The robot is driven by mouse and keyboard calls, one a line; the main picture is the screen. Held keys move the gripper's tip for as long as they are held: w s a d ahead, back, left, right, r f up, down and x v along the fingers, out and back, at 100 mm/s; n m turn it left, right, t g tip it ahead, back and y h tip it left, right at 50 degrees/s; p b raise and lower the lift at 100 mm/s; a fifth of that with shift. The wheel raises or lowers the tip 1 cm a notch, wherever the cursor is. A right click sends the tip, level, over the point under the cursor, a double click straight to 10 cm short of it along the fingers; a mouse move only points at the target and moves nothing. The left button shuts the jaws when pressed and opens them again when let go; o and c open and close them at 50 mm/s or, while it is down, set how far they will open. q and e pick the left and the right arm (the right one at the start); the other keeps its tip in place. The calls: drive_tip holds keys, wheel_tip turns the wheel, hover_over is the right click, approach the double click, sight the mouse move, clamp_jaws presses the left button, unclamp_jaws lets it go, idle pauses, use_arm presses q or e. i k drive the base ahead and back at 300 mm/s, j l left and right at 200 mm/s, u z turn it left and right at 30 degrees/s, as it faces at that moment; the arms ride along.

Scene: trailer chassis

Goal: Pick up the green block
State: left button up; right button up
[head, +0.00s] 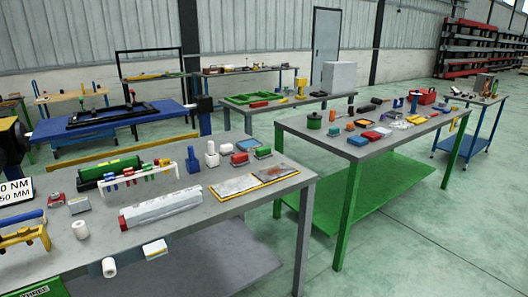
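A small block with green on it (263,153) lies on the near grey table (250,205), towards its back right part. It is small, so its exact shape is hard to tell. Neither of my grippers is in view, and nothing is seen holding these blocks.
Blue (193,162) and whitish (212,155) bottle-like items stand left of the blocks. A flat framed panel (255,184) lies in front. A long grey bar (160,208) and a green cylinder (110,168) lie further left. Another cluttered table (360,150) stands right, beyond a gap.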

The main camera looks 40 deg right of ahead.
sight(263, 153)
drive_tip(key=i+l, duration=0.15)
drive_tip(key=l, duration=0.4)
drive_tip(key=i+l+u, duration=0.15)
drive_tip(key=l, duration=0.35)
drive_tip(key=i+l, duration=0.1)
drive_tip(key=l, duration=0.45)
drive_tip(key=i+l+u, duration=0.1)
drive_tip(key=l, duration=0.45)
drive_tip(key=i+l+u, duration=0.1)
drive_tip(key=l, duration=0.45)
